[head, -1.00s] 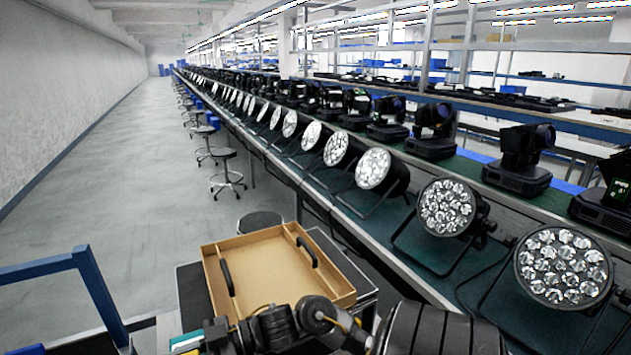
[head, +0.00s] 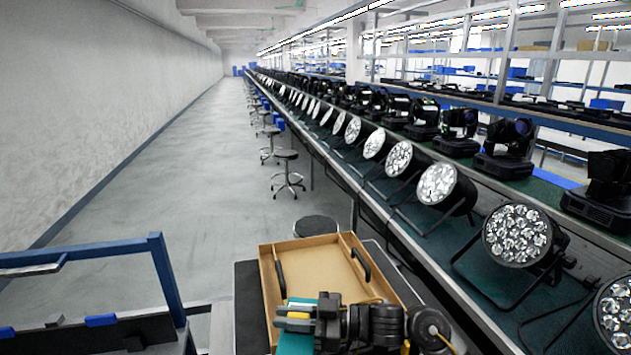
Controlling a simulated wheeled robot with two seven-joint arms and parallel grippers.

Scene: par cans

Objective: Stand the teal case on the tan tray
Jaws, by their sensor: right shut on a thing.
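The teal case (head: 294,344) is at the bottom of the head view, upright, with a pale patch near its top. My right gripper (head: 297,321) is shut on it; the arm comes in from the right. The tan tray (head: 267,285) is an open tray with raised walls and black handles, just behind and around the case in the picture. The case overlaps the tray's near left part. The case's lower end is cut off by the frame edge, so I cannot tell whether it touches the tray. My left gripper is out of view.
The tray rests on a dark surface (head: 247,295). A blue frame (head: 165,275) stands at the left. A round stool (head: 315,226) is behind the tray. A long bench with several par cans (head: 516,235) runs along the right. The tray's far part looks empty.

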